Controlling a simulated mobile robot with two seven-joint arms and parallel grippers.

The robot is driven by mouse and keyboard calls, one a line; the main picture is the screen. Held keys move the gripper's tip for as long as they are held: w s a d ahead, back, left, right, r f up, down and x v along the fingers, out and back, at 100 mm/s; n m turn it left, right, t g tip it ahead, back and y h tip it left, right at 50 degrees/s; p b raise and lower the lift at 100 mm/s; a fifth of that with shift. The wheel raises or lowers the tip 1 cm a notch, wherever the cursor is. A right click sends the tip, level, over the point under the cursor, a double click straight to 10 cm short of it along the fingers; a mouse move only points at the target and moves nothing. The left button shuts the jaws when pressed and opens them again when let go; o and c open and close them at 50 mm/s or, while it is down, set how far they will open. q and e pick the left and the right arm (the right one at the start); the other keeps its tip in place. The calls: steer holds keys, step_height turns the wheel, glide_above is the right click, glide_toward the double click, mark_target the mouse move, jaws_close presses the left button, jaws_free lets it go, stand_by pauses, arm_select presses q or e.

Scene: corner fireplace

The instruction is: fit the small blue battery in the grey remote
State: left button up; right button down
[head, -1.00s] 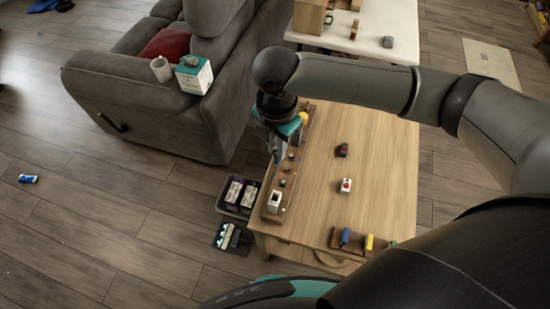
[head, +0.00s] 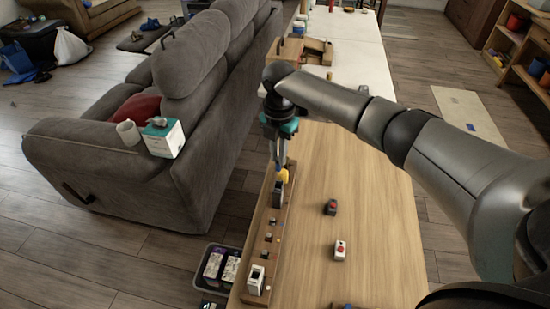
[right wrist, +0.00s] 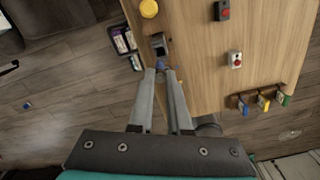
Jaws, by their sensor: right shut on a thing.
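My right gripper (head: 280,160) is over the far end of a long wooden strip at the table's left edge. In the right wrist view, its fingers (right wrist: 161,72) are closed together on a small blue battery (right wrist: 160,64) at their tips. The grey remote (right wrist: 158,42) lies just beyond the tips there, with a dark opening on its near side. In the head view the remote (head: 277,194) is just below the gripper. I cannot tell whether the battery touches the remote. My left gripper is not in view.
A yellow round thing (right wrist: 149,8) is close beyond the remote. A white box-like holder (head: 255,280) stands at the strip's near end. Two red-button boxes (head: 330,207) (head: 340,250) stand on the table. A grey sofa (head: 200,110) is at the left. The table's middle is clear.

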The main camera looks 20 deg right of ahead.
mark_target(278, 171)
steer(key=shift+r+p, duration=0.1)
steer(key=shift+p, duration=0.25)
steer(key=shift+f+b, duration=1.65)
steer(key=shift+f, duration=1.65)
steer(key=shift+p, duration=0.5)
steer(key=shift+f+b, duration=1.3)
steer(key=shift+f, duration=0.55)
steer(key=c, duration=0.8)
jaws_free()
